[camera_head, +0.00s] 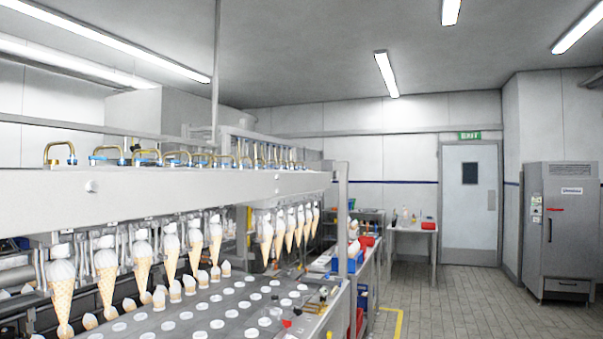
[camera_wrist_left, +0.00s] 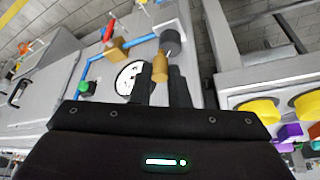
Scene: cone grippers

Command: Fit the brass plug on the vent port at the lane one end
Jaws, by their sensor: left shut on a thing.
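In the left wrist view my left gripper (camera_wrist_left: 161,82) is shut on the brass plug (camera_wrist_left: 160,67), which sticks out between its dark fingertips. Just beyond the plug is a dark round fitting (camera_wrist_left: 170,38) on a grey block; it may be the vent port. The plug overlaps the fitting's lower edge in the picture, and I cannot tell whether they touch. Neither gripper shows in the head view.
Near the plug are a round white gauge (camera_wrist_left: 128,77), a blue pipe (camera_wrist_left: 95,66), a brass valve with a red handle (camera_wrist_left: 116,48) and a green knob (camera_wrist_left: 86,88). Yellow round parts (camera_wrist_left: 260,112) lie to the right. Cones (camera_head: 107,275) hang along the machine.

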